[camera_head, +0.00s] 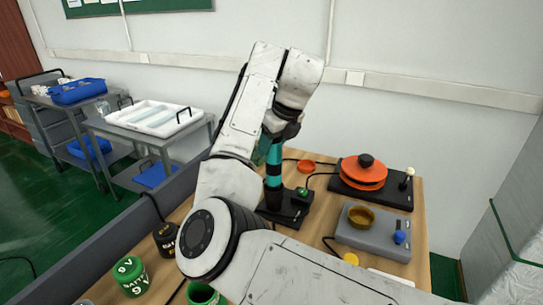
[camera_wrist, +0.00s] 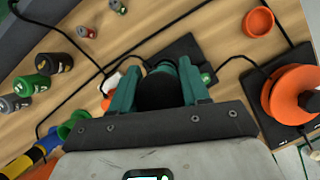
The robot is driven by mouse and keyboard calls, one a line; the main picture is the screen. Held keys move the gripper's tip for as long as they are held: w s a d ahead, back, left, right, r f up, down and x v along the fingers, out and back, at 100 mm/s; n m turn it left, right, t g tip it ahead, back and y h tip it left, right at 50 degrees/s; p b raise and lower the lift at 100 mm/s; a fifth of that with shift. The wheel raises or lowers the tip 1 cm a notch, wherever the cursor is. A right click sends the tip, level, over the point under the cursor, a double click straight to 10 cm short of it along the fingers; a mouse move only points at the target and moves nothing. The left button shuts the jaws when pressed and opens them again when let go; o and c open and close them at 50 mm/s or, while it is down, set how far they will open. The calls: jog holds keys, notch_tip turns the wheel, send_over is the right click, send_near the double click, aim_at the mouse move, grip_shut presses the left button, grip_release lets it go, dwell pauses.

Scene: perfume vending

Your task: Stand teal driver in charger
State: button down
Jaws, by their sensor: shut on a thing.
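The teal driver (camera_head: 273,172) has teal and black bands and stands upright under my gripper (camera_head: 272,143). In the wrist view my gripper (camera_wrist: 158,84) has its two green fingers closed on either side of the driver's dark round end (camera_wrist: 157,90). The charger appears to be the flat black base (camera_head: 291,212) with a cord and a small green part; it also shows in the wrist view (camera_wrist: 186,50). The driver's lower end is over or at this base. I cannot tell whether it is seated, as the driver's foot is partly hidden.
An orange disc device (camera_head: 362,176) on a black base and a grey box (camera_head: 372,236) with a brown bowl stand to the right. A small orange dish (camera_head: 306,166) lies behind the charger. A green battery can (camera_head: 131,277) and a black can (camera_head: 166,240) stand left. Cords cross the table.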

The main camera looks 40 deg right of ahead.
aim_at(272, 156)
jog(key=shift+f, duration=1.8)
jog(key=c, duration=0.5)
grip_release()
jog(key=shift+s+f, duration=0.1)
jog(key=shift+f, duration=0.05)
jog(key=shift+c, duration=0.2)
jog(key=v, duration=1.2)
jog(key=shift+r+p, duration=0.3)
